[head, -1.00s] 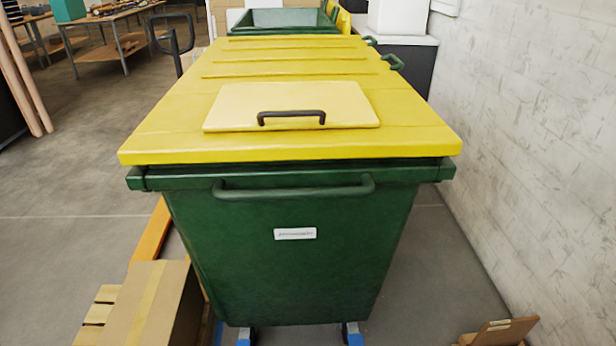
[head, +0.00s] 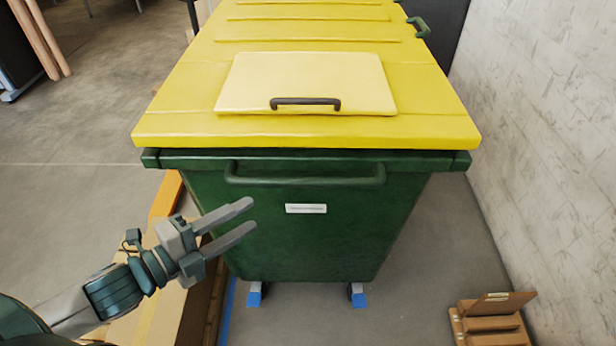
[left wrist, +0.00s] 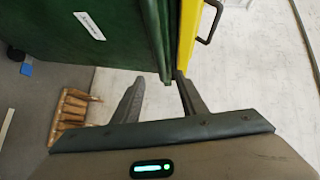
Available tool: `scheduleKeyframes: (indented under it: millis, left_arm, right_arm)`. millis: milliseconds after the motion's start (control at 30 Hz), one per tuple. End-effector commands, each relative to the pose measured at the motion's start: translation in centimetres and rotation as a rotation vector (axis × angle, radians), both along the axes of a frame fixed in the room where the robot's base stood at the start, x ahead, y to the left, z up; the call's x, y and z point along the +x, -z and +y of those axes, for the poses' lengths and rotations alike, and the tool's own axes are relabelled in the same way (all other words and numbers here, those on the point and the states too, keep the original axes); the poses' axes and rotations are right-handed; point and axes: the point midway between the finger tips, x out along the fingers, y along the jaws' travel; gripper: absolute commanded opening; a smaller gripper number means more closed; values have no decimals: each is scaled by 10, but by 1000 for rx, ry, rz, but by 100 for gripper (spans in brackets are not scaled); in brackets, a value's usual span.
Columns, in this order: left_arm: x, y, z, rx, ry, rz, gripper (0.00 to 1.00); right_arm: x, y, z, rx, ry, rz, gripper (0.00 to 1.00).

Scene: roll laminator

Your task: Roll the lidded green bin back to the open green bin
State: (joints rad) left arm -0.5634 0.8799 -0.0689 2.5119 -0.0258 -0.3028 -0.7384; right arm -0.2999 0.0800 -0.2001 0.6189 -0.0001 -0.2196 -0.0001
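The lidded green bin (head: 310,225) stands upright right in front of me, its yellow lid (head: 300,125) shut. A green bar handle (head: 305,181) runs across its near face below the rim. My left gripper (head: 252,218) is open and empty, in front of the bin's near face, lower left of the handle. In the left wrist view the open fingers (left wrist: 157,92) point toward the bin's green side (left wrist: 120,55) and lid edge (left wrist: 188,35); whether they touch it cannot be told. The open green bin is out of view now. My right gripper is not in view.
A cardboard box (head: 160,315) stands at the bin's lower left, by an orange bar (head: 165,195). A pale wall (head: 540,130) runs along the right. A small brown wooden rack (head: 492,320) lies on the floor at lower right. Open floor lies to the left.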

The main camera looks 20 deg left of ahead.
Motion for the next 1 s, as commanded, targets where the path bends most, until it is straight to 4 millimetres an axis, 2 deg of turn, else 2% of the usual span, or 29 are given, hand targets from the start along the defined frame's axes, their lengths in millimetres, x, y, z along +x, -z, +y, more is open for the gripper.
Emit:
scheduleKeyframes:
  millis: [467, 767, 1000]
  left_arm:
    - [8, 3, -4, -4, -3, -1, 39]
    - [27, 6, -14, -2, -1, -2, 39]
    - [46, 8, -25, -4, -4, 0, 39]
  right_arm:
    - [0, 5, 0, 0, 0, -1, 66]
    - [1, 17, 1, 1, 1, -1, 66]
    - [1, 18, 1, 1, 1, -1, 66]
